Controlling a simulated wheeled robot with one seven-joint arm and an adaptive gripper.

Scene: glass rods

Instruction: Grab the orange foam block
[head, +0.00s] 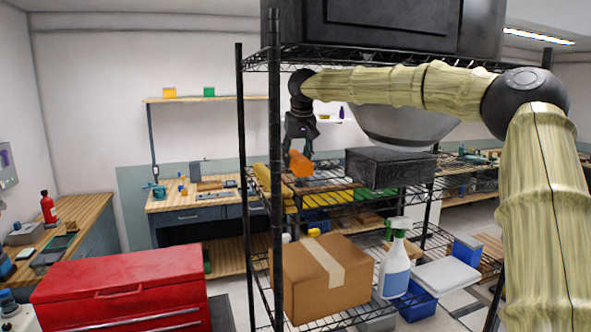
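The orange foam block (301,164) is in the head view, left of centre, at the left end of the wire rack's middle shelf. It is tilted and lies directly below my gripper (299,149). My gripper points down, with its dark fingers at the block's upper end, and appears shut on it. The contact is small and partly hidden. The block's lower end looks to be just above the shelf, but I cannot tell whether it touches.
A yellow item (263,180) lies left of the block, close to a rack post (275,120). A black box (390,167) stands to the right on the same shelf. Below are a cardboard box (300,283) and a spray bottle (393,268). A red tool chest (120,285) stands at left.

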